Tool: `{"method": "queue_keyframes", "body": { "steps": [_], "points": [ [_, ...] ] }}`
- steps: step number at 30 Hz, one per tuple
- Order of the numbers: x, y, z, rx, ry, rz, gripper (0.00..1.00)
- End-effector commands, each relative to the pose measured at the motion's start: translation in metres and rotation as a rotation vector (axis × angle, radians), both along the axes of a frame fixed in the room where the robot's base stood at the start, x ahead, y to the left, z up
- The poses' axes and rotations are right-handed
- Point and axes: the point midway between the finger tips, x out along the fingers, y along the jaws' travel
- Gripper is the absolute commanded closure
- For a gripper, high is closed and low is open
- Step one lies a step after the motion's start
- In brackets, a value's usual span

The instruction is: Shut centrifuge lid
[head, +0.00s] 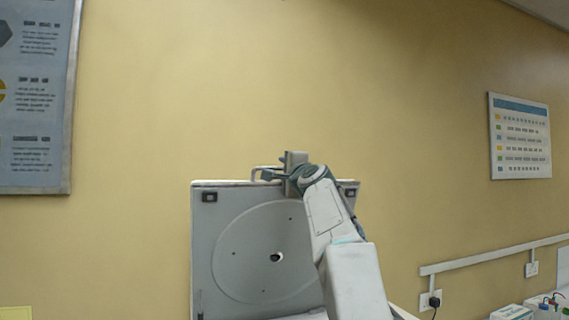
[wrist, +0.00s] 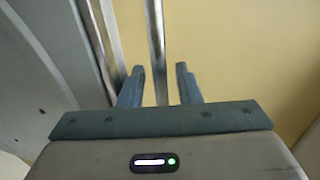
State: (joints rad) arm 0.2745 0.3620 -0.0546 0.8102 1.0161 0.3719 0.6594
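The centrifuge lid (head: 232,240) stands raised and upright in the head view, its grey inner face with a round disc towards me. A thin handle bar (head: 257,169) shows at its top edge. My gripper (head: 270,175) is at this top edge, by the handle. In the wrist view the metal handle bar (wrist: 156,45) passes between the two fingers of my gripper (wrist: 161,78), with a gap visible on each side. The fingers are open. The lid (wrist: 45,60) fills the left of the wrist view. The centrifuge body is out of view, and my arm covers the lid's right part.
A yellow wall (head: 400,120) stands behind the lid. A poster (head: 35,95) hangs at left and a chart (head: 520,137) at right. A wall rail (head: 490,257) and small lab items (head: 545,305) are at lower right. Space above the lid is clear.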

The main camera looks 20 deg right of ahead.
Motion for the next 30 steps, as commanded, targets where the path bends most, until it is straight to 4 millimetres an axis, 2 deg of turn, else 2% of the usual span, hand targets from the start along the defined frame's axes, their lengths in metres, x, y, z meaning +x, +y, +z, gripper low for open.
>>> {"method": "queue_keyframes", "body": {
  "steps": [9, 10, 12, 13, 23, 30],
  "points": [
    [0.002, 0.000, 0.000, 0.000, 0.000, 0.000, 0.69],
    [0.002, 0.000, 0.000, 0.000, 0.000, 0.000, 0.75],
    [0.002, 0.000, 0.000, 0.000, 0.000, 0.000, 0.94],
    [0.002, 0.000, 0.000, 0.000, 0.000, 0.000, 1.00],
    [-0.001, 0.000, -0.003, 0.000, -0.005, 0.000, 1.00],
    [-0.015, 0.000, -0.014, -0.001, -0.034, 0.001, 1.00]
  ]
}}
